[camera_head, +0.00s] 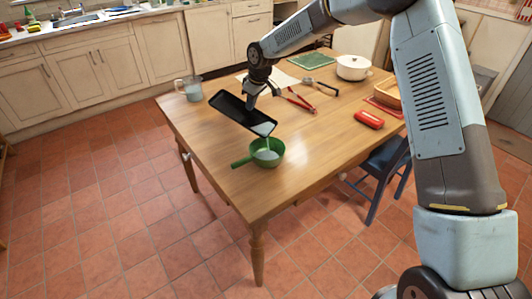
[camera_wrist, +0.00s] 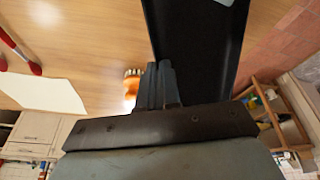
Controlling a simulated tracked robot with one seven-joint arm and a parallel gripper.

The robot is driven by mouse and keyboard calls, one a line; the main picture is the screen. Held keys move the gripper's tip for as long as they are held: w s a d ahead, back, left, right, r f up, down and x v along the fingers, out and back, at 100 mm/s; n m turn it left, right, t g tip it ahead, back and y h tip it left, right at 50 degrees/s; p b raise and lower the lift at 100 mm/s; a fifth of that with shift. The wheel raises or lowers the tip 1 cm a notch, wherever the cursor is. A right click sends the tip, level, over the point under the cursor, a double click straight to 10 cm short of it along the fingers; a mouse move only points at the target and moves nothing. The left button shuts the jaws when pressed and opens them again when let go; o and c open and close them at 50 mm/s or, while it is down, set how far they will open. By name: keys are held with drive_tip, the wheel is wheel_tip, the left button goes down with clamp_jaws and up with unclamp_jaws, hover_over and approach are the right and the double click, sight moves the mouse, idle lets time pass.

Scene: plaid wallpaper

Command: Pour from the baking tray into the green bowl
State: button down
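The black baking tray (camera_head: 228,106) is held above the table, tilted with its near end low. White liquid lies at that low end, and a thin pale stream seems to fall from it. The green bowl (camera_head: 278,158), with a handle to the left, stands below near the table's front edge. Some pale content shows inside it. My gripper (camera_head: 252,103) is shut on the tray's right long edge. In the wrist view the fingers (camera_wrist: 162,85) are close together at the edge of the tray (camera_wrist: 192,40), and pale liquid shows at the top.
A glass mug (camera_head: 190,89) stands at the table's left corner. Red-handled tongs (camera_head: 299,101), a red object (camera_head: 369,119), a white pot (camera_head: 353,67) and a basket (camera_head: 388,94) lie right and behind. The wooden table (camera_head: 215,150) is bare around the bowl.

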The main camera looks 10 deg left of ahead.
drive_tip(key=shift+s+d+r+t+y+p, duration=0.35)
drive_tip(key=shift+s+d+t+y+p, duration=0.15)
drive_tip(key=shift+s+t+y, duration=0.15)
idle(0.7)
drive_tip(key=shift+s+d+r+t+y+p, duration=0.2)
drive_tip(key=shift+s+d+r+t+y, duration=0.1)
drive_tip(key=shift+r+t, duration=0.15)
drive_tip(key=shift+s+d+r+t+y+p, duration=0.2)
drive_tip(key=shift+s+d+r+t+y, duration=0.1)
drive_tip(key=shift+r, duration=0.25)
idle(0.3)
